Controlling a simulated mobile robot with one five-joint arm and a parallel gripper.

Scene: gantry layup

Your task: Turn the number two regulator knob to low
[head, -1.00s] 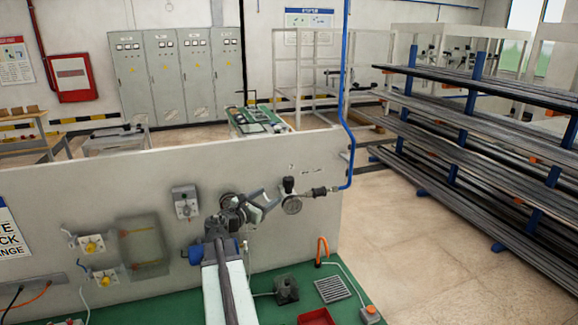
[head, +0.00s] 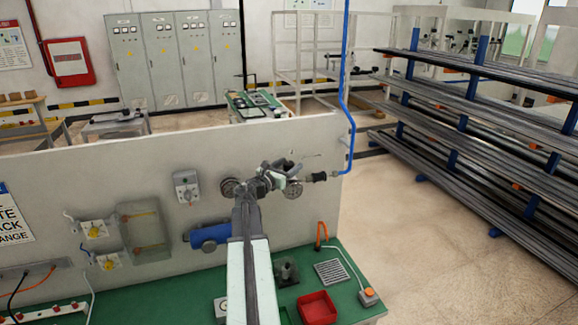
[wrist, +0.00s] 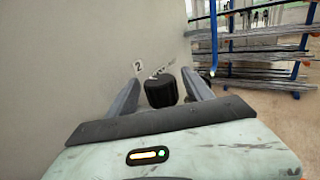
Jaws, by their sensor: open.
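The number two regulator knob (wrist: 161,91) is a black ribbed knob on the pale wall panel in the wrist view. A label "2" (wrist: 138,66) is beside it, with small markings to its right that I cannot read. My gripper (wrist: 162,80) is open, with one finger on each side of the knob. I cannot tell whether either finger touches it. In the head view my gripper (head: 283,171) is at the panel and hides the knob. A round gauge (head: 293,189) shows just below it, and another gauge (head: 228,187) is to its left.
A blue cylinder (head: 209,236) sticks out of the panel left of my arm. A grey switch box (head: 186,187) is above it. A blue pipe (head: 347,120) runs down the panel's right edge. A red tray (head: 317,308) sits on the green bench (head: 345,290) below. Bar racks (head: 480,120) stand right.

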